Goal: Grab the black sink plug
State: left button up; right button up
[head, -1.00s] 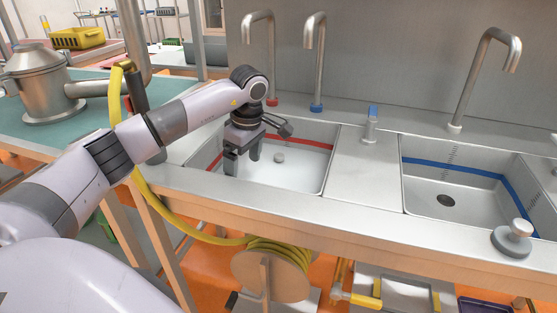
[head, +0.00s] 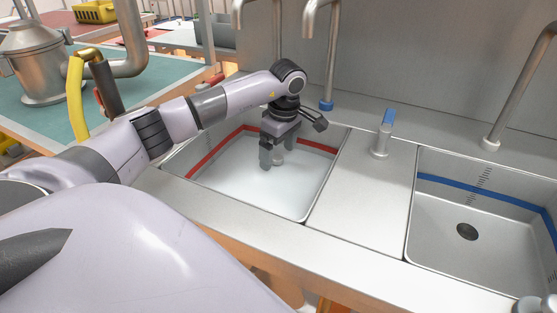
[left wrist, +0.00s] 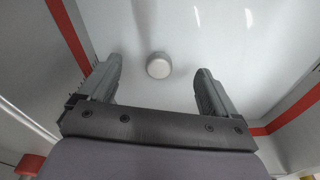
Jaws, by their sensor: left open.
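A round light-grey knob (head: 278,159), which may be the top of the sink plug, shows in the left sink (head: 225,188). No black part of it can be made out. My left gripper (head: 279,163) is in the left sink, pointing down, with its fingers on either side of the knob in the head view. In the left wrist view the knob (left wrist: 159,66) lies just past the fingertips, roughly centred between the open fingers (left wrist: 157,75). Nothing is held.
The left sink has a red band on its walls; the right sink (head: 440,235) has a blue band and an open drain (head: 467,231). A blue-topped tap lever (head: 382,135) stands between them. A second grey knobbed piece (head: 535,304) is at the lower right edge.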

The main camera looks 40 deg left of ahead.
aim_at(277, 158)
pick_arm(q)
jog(key=f, duration=0.3)
jog(key=shift+a+f, duration=0.15)
jog(key=shift+a, duration=0.05)
jog(key=c, duration=1.1)
jog(key=shift+c, duration=0.2)
